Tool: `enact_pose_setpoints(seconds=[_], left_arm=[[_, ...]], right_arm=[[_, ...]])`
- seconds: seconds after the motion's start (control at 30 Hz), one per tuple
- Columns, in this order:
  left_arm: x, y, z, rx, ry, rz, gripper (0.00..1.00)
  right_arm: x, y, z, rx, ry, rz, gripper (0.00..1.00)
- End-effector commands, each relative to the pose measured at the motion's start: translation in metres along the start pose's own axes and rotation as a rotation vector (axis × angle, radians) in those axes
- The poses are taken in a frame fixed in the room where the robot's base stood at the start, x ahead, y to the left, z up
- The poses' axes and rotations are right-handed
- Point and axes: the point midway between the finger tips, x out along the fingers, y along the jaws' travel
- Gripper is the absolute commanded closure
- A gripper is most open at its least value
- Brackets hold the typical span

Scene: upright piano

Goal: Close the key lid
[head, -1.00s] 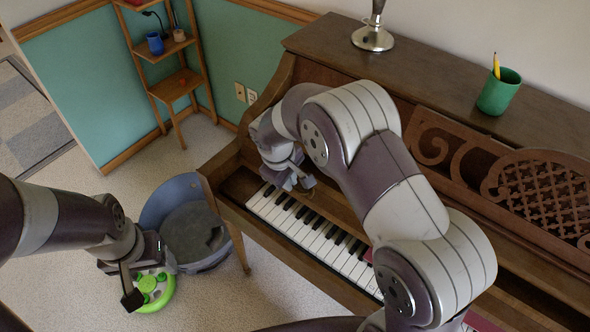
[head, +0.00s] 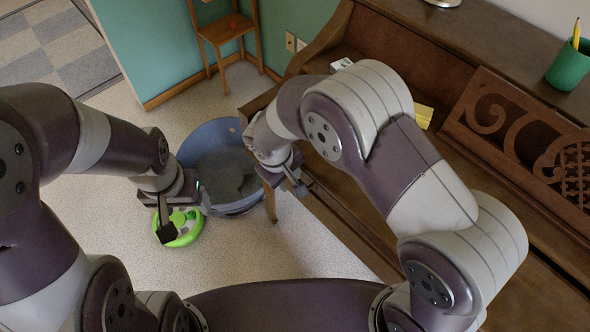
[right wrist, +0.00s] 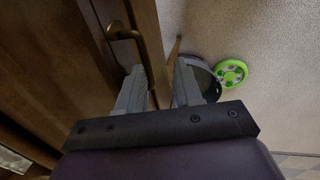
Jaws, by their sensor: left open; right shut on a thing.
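The piano's wooden key lid (head: 365,215) lies over the keyboard, and no keys show in the head view. The right arm hides part of it. The exact contact is partly hidden. My left gripper (head: 164,218) is open and empty, above the floor left of the piano.
A blue-grey round bin (head: 222,150) and a green wheel-like thing (head: 183,230) are on the floor by my left gripper. A wooden shelf stand (head: 226,28) is by the wall. A green cup with a pencil (head: 568,66) stands on the piano top.

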Motion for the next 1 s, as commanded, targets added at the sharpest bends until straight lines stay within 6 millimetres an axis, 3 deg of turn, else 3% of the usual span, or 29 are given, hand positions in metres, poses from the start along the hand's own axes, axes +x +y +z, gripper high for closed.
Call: enact_pose_setpoints(seconds=[0.03,0.37,0.4,0.43,0.6,1.0], left_arm=[[0.0038,0.0,0.0005,0.0,0.0,0.0,0.3],[0.0039,0.0,0.0005,0.0,0.0,0.0,0.3],[0.0039,0.0,0.0004,0.0,0.0,0.0,0.3],[0.0038,0.0,0.0004,0.0,0.0,0.0,0.3],[0.0034,-0.0001,0.0004,0.0,0.0,0.0,0.3],[0.0024,0.0,0.0003,0.0,0.0,0.0,0.3]], right_arm=[[0.0113,-0.0108,0.0076,-0.003,-0.02,-0.014,1.0],[0.0117,-0.0115,0.0081,-0.004,-0.021,-0.014,1.0],[0.0116,-0.0114,0.0081,-0.004,-0.021,-0.014,0.64],[0.0115,-0.0115,0.0079,-0.005,-0.02,-0.014,0.7],[0.0101,-0.0107,0.007,-0.004,-0.019,-0.013,0.62],[0.0072,-0.0096,0.005,-0.002,-0.013,-0.012,0.69]])
